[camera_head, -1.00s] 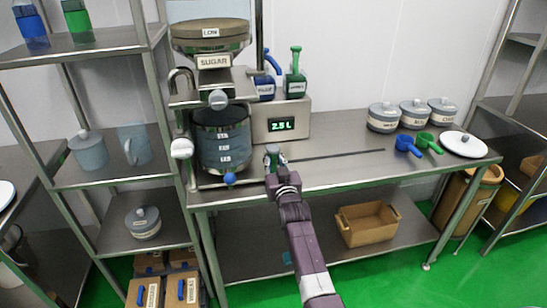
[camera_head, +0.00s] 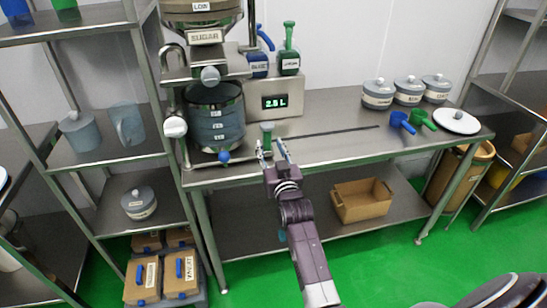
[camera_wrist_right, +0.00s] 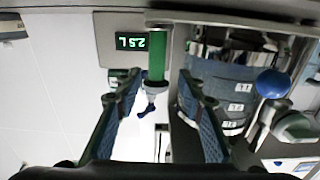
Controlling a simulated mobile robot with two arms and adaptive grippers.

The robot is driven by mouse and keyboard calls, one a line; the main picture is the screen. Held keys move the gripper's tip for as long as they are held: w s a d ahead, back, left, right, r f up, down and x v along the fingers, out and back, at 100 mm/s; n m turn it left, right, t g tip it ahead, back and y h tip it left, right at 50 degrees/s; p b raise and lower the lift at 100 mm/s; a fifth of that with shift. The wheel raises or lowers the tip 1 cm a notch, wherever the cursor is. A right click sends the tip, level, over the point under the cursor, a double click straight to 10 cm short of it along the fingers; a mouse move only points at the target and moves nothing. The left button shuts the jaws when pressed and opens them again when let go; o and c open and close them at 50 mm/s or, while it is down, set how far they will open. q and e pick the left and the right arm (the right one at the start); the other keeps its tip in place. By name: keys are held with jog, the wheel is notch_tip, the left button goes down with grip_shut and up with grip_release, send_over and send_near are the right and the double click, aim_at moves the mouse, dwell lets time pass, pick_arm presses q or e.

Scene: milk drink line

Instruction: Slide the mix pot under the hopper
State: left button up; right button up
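The mix pot (camera_head: 215,118), a grey-blue pot with level labels, stands on the counter below the hopper (camera_head: 203,12) labelled SUGAR. It also shows upside down at the right of the right wrist view (camera_wrist_right: 222,90). A green upright handle (camera_head: 266,130) stands just right of the pot; it also shows in the right wrist view (camera_wrist_right: 156,58). My right gripper (camera_head: 271,147) is open in front of this handle. Its two fingers are spread to either side of the handle in the wrist view, with visible gaps. My left gripper is not in view.
A display reading 2.5 L (camera_head: 275,101) stands behind the handle. A blue knob (camera_head: 224,156) sits at the pot's front. A dark slot (camera_head: 335,133) runs rightward along the counter. Blue and green scoops (camera_head: 402,122) and lidded jars (camera_head: 378,94) stand at the right.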

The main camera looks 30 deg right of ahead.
jog(key=v, duration=0.5)
jog(key=shift+a, duration=0.1)
dwell(0.3)
jog(key=s+a+f+n+g+y, duration=0.1)
jog(key=s+a+f+g, duration=0.15)
jog(key=f, duration=0.75)
jog(key=s+a+f+n+g+y, duration=0.1)
jog(key=s+a+f, duration=0.2)
jog(key=f, duration=0.7)
jog(key=s+a+f+n+g+y, duration=0.1)
jog(key=s+a+f+g+y, duration=0.15)
jog(key=f, duration=0.75)
jog(key=s+a+f+g, duration=0.3)
jog(key=s+f+g, duration=0.2)
jog(key=s+f, duration=1.3)
jog(key=s+d+f+g, duration=0.1)
jog(key=s+f, duration=0.3)
jog(key=s, duration=0.6)
jog(key=s+d+f+n+g, duration=0.1)
jog(key=s+f, duration=0.3)
jog(key=s, duration=0.6)
jog(key=s+d+f+n+g, duration=0.1)
jog(key=s+f+g, duration=0.2)
jog(key=s, duration=0.7)
jog(key=shift+s+d+f+g, duration=0.2)
jog(key=shift+d+f+g, duration=0.15)
jog(key=shift+f, duration=0.2)
